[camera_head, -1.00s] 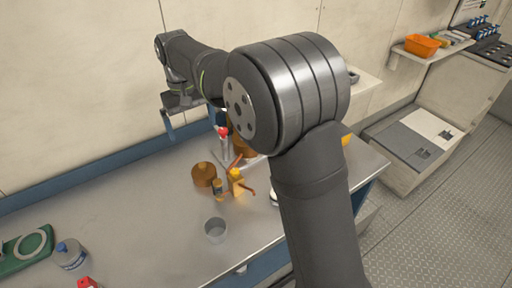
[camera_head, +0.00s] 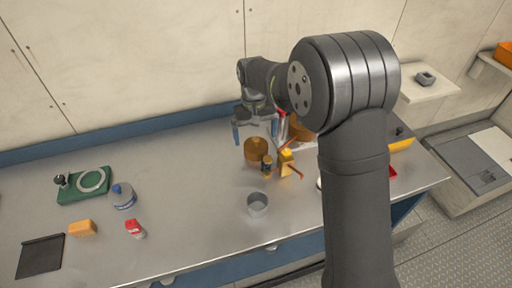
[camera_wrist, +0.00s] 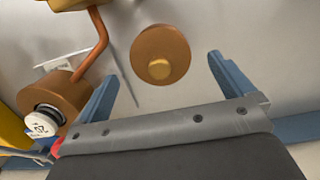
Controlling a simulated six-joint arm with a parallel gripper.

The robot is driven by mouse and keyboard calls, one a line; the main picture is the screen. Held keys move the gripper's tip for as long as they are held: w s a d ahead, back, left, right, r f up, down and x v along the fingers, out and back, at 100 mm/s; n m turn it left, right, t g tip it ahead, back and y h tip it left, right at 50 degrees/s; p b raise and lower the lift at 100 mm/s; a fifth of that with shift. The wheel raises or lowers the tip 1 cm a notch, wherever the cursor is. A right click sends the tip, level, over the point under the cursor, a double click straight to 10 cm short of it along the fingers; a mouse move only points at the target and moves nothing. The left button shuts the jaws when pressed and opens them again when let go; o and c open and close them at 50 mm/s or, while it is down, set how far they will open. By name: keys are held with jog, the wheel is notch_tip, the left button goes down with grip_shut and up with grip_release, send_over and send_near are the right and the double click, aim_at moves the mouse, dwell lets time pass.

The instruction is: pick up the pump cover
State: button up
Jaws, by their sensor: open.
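In the wrist view my gripper (camera_wrist: 163,70) shows both fingers spread wider than the disc. Nothing hides the disc in the wrist view.
A grey cup (camera_head: 257,204) stands in front.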

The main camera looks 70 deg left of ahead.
aim_at(256, 137)
jog(key=f, duration=0.4)
jog(key=shift+d+f, duration=0.1)
jog(key=shift+d, duration=0.1)
jog(key=c, duration=1.2)
